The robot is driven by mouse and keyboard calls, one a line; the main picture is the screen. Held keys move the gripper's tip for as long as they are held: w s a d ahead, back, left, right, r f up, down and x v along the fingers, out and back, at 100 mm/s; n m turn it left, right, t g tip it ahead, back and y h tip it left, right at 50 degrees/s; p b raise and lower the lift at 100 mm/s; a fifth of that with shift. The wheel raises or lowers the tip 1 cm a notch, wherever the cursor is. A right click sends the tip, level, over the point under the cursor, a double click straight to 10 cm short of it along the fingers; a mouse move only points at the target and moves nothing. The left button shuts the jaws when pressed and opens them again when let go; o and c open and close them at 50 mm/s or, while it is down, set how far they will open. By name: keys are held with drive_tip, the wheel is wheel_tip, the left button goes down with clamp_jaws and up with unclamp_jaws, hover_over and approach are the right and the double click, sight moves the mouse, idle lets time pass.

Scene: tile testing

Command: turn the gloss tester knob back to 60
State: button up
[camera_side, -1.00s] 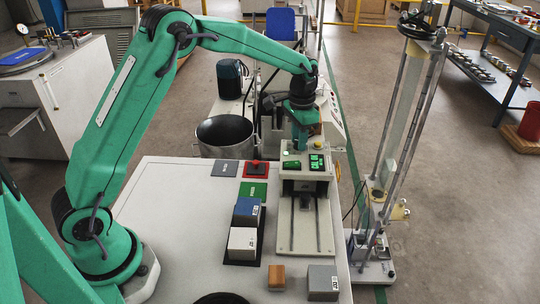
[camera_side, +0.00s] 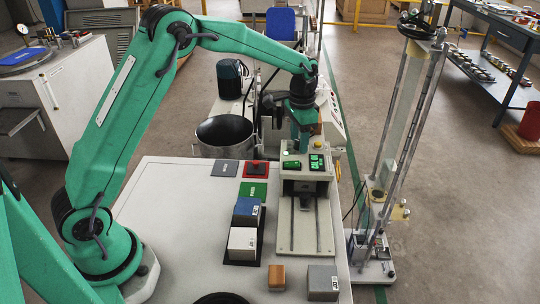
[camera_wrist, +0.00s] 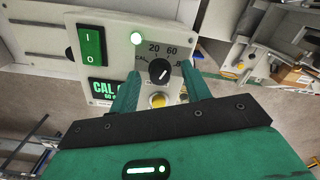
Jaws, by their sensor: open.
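The gloss tester (camera_side: 285,233) stands at the right of the white bench, with lit green displays on its top. Its black knob (camera_wrist: 159,71) shows in the wrist view, in a dial marked CAL, 20 and 60; a further mark at the right is partly hidden. The knob carries a small white mark, but I cannot tell exactly which setting it points to. My gripper (camera_wrist: 158,77) is open, with one green finger on each side of the knob. I cannot tell whether either finger touches it. In the side view, my gripper hides the knob.
A green rocker switch (camera_wrist: 91,46) and a yellow button (camera_wrist: 158,100) sit near the dial.

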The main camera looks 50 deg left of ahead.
sight(297, 142)
drive_tip(key=shift+r, duration=0.1)
wheel_tip(297, 142, up, 7)
drive_tip(key=shift+r, duration=0.3)
idle(0.4)
drive_tip(key=shift+s+r, duration=0.3)
drive_tip(key=shift+r, duration=0.1)
drive_tip(key=s+r+n+t, duration=0.1)
drive_tip(key=s+r+t, duration=0.1)
drive_tip(key=s+r, duration=0.45)
drive_tip(key=s+n+t, duration=0.3)
drive_tip(key=s, duration=2.1)
drive_tip(key=shift+a+f+n+t, duration=0.25)
drive_tip(key=shift+f+n+t, duration=0.05)
